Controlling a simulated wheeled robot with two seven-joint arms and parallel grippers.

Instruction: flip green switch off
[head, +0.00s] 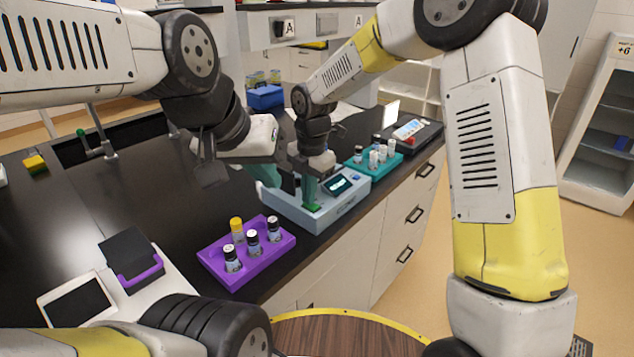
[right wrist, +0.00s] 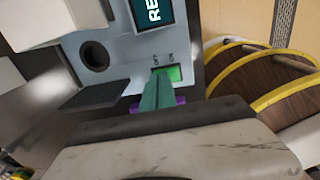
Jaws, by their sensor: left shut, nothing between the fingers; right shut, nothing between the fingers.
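The pale blue-grey instrument (head: 330,212) stands on the black bench, with a lit display reading in part "RE" in the right wrist view. Its green switch (right wrist: 174,73) is on the front panel near small markings; in the head view the switch (head: 313,207) is a small green patch. My right gripper (right wrist: 160,76) is shut and empty, its teal fingertips at the switch's left edge; I cannot tell whether they touch. In the head view the right gripper (head: 310,198) points down at the panel. My left gripper (head: 268,178) is shut, beside the instrument's left end.
A purple rack (head: 215,262) with several vials stands in front of the instrument. A teal rack (head: 392,163) with vials and a dark device (head: 418,132) are behind it at right. A blue box (head: 265,97) is further back. A round wooden table (head: 340,335) is below.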

